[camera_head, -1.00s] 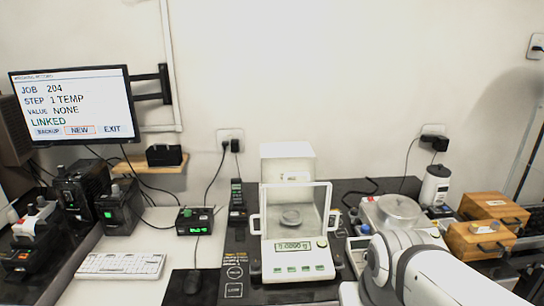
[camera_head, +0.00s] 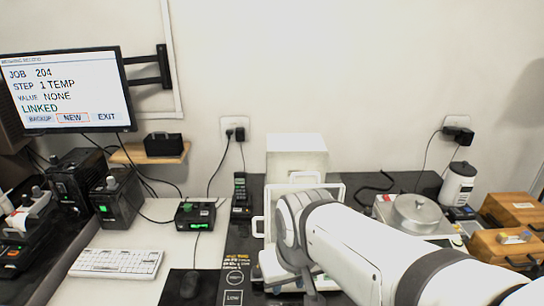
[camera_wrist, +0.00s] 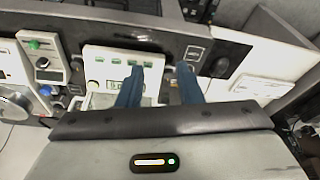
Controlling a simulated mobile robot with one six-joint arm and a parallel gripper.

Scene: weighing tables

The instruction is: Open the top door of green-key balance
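The green-key balance (camera_head: 297,160) stands on the dark mat in the head view. It has a white rear column and a glass-sided chamber with a white frame and side handles. A pale handle (camera_head: 304,176) shows at the chamber's top. My arm covers most of its front and right side. The wrist view shows its white front panel (camera_wrist: 95,72) with a row of green keys and a display partly behind a finger. My gripper (camera_wrist: 159,84) is open, its two blue fingers apart over the balance's front, with nothing seen between them. Its fingertips are hidden in the head view.
Right of the balance stand another balance with a round metal lid (camera_head: 416,214), a white bottle-like device (camera_head: 458,184) and wooden boxes (camera_head: 503,246). Left are a keyboard (camera_head: 115,263), a mouse (camera_head: 190,285), a small green-display box (camera_head: 195,216) and a monitor (camera_head: 65,90).

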